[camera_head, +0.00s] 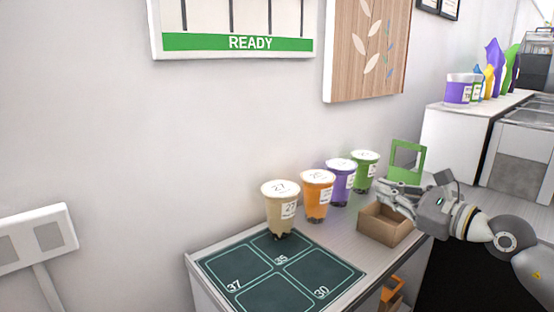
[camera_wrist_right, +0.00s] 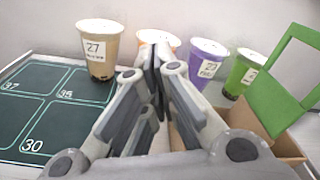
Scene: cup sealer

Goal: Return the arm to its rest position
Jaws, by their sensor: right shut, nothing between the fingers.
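My right gripper (camera_head: 378,186) is shut and empty. In the head view it comes in from the right, above the counter near a brown open box (camera_head: 384,225). In the wrist view its shut fingers (camera_wrist_right: 155,75) cover the middle of the picture and hide part of the orange cup and the box. My left gripper is not in view. A beige cup marked 27 (camera_head: 280,206), an orange cup (camera_head: 317,194), a purple cup (camera_head: 341,180) and a green cup (camera_head: 364,170) stand upright in a row along the wall, apart from the gripper.
A dark mat with numbered squares (camera_head: 285,270) lies on the counter's left part, its squares empty in view. A green frame (camera_head: 421,160) stands behind the box. An orange object (camera_head: 391,294) sits below the counter top. A white cabinet (camera_head: 455,145) stands at the back right.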

